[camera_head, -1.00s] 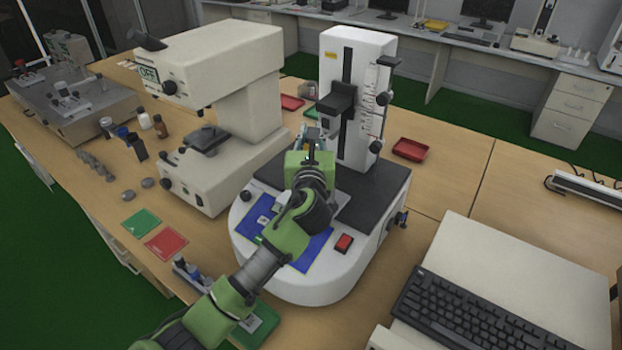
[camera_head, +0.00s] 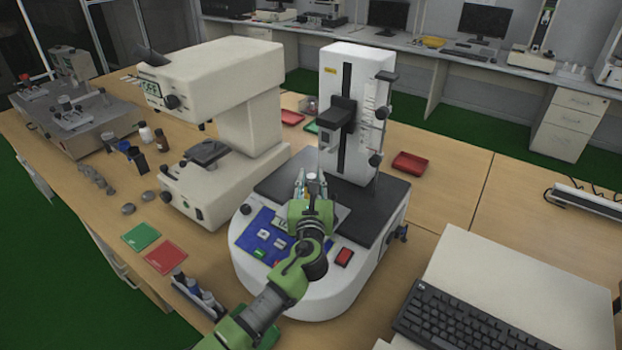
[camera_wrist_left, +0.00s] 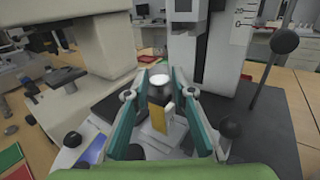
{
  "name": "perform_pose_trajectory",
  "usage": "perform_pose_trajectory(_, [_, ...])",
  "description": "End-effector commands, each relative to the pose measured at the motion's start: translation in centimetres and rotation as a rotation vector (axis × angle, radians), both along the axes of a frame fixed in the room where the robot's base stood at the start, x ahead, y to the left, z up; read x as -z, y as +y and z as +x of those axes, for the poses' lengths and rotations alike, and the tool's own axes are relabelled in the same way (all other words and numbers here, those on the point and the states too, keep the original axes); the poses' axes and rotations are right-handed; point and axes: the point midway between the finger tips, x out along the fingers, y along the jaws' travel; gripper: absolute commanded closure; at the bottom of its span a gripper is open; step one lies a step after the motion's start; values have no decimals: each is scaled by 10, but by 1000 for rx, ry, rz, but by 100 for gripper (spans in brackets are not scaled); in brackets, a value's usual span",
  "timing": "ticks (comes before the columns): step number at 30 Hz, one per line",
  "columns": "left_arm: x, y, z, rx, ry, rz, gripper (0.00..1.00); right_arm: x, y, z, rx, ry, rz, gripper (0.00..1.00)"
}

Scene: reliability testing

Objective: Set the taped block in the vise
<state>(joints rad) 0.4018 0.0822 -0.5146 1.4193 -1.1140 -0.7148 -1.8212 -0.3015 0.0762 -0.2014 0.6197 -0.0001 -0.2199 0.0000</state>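My left gripper (camera_head: 312,180) is over the dark base of the white tester, in front of its column. In the left wrist view its two teal fingers (camera_wrist_left: 159,78) are spread apart. A small pale block with a tan-yellow strip (camera_wrist_left: 157,117), which looks like the taped block, shows between the fingers; a gap shows on each side of it. A round white-topped piece on a dark post (camera_wrist_left: 160,83) stands just beyond it. I cannot make out a vise for certain; the arm hides this spot in the head view. My right gripper is not in view.
The tester's white column (camera_head: 352,118) rises close behind my gripper. A cream microscope-like instrument (camera_head: 215,85) stands to the left. A red tray (camera_head: 409,163) lies to the right, and a keyboard (camera_head: 465,325) is at the front right.

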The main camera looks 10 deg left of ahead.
Motion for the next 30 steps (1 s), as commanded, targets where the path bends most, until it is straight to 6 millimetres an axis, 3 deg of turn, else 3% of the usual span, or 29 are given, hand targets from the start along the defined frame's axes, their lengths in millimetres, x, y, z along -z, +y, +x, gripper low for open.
perform_pose_trajectory(11, [0,-2,-9,0,-1,0,77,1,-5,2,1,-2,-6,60])
perform_pose_trajectory(24, [1,-17,-86,1,-1,-1,77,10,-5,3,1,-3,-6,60])
perform_pose_trajectory(30, [0,-22,-111,0,-2,1,77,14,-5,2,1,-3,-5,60])
